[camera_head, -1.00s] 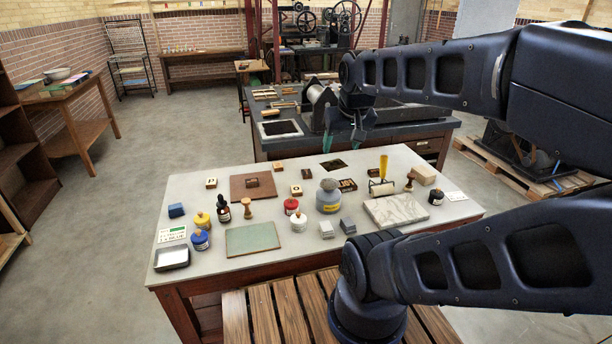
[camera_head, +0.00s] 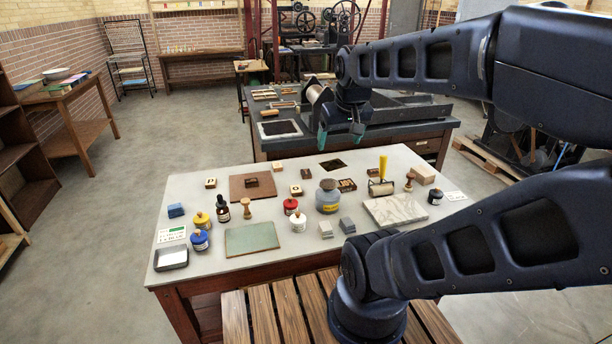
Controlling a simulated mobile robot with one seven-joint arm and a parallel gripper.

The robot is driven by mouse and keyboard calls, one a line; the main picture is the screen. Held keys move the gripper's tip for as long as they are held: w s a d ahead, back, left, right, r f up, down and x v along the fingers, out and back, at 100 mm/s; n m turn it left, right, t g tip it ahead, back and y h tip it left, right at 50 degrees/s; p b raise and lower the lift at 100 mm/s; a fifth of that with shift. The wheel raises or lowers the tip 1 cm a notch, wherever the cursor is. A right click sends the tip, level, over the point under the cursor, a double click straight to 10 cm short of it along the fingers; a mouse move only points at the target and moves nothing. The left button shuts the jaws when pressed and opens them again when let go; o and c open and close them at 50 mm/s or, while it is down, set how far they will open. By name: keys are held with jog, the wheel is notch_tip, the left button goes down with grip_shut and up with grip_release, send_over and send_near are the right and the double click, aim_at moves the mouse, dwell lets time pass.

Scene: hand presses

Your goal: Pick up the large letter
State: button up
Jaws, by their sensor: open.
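Several small wooden letter blocks lie on the pale table. One light block with a dark letter (camera_head: 210,183) is at the back left, and another (camera_head: 296,190) is near the middle. A plain-looking tan block (camera_head: 278,166) and a dark-faced block (camera_head: 306,173) lie farther back. A dark block (camera_head: 251,182) rests on the brown board. I cannot tell which is the large letter. My gripper (camera_head: 340,134) is open and empty, fingers pointing down, in the air above the table's back edge. It is right of the letter blocks and apart from them.
Ink jars, including a big grey one (camera_head: 328,198), stand mid-table. A brayer with a yellow handle (camera_head: 381,179) and a marble slab (camera_head: 395,210) are at the right. A green mat (camera_head: 252,239) lies in front. The dark press bench (camera_head: 400,130) is behind.

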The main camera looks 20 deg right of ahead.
jog(key=w+d+n+g+h, duration=0.1)
jog(key=w+n, duration=0.3)
jog(key=w, duration=1.1)
jog(key=n+g+h, duration=0.2)
jog(key=n+g, duration=0.2)
jog(key=n, duration=0.8)
send_over(306, 172)
jog(key=a, duration=0.2)
jog(key=f, duration=2.3)
jog(key=w+f, duration=0.1)
jog(key=f, duration=1)
jog(key=shift+d+f, duration=0.15)
jog(key=shift+f, duration=0.05)
jog(key=shift+s+x, duration=0.15)
jog(key=shift+x, duration=1.15)
jog(key=shift+s+x, duration=0.1)
jog(key=shift+x, duration=1.25)
jog(key=c, duration=1.1)
